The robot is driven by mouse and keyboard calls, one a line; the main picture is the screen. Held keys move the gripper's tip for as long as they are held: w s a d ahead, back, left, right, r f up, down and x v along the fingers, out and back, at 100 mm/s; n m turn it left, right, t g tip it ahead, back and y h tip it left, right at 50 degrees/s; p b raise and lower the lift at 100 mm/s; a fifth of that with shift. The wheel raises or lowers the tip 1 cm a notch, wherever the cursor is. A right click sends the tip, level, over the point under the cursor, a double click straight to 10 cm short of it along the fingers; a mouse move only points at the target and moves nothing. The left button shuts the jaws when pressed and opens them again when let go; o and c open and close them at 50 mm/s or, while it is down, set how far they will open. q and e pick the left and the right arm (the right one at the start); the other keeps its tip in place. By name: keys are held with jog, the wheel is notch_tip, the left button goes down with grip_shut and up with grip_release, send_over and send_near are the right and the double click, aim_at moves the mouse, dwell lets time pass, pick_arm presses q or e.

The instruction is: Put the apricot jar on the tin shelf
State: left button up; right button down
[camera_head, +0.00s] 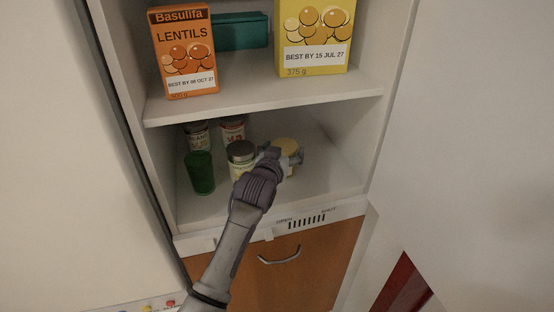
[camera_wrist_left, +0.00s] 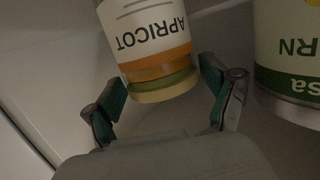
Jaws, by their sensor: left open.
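The apricot jar (camera_wrist_left: 150,40), with a cream and orange label and a yellow lid, shows upside down in the left wrist view. My left gripper (camera_head: 281,158) is open at the jar. In the left wrist view its fingers (camera_wrist_left: 165,88) are on either side of the lid, with gaps visible. My gripper hides most of the jar in the head view; I cannot tell whether its base touches the shelf. My right gripper is not in view.
A corn tin (camera_wrist_left: 290,60) with a green band is close beside the jar. Two tins (camera_head: 231,132) stand at the back and a green tumbler (camera_head: 200,173) at the front left. Above, a shelf board (camera_head: 265,103) carries a lentils box (camera_head: 184,50) and a yellow box (camera_head: 314,35).

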pick_arm(q)
jog(key=b+v, duration=0.1)
jog(key=v, duration=1)
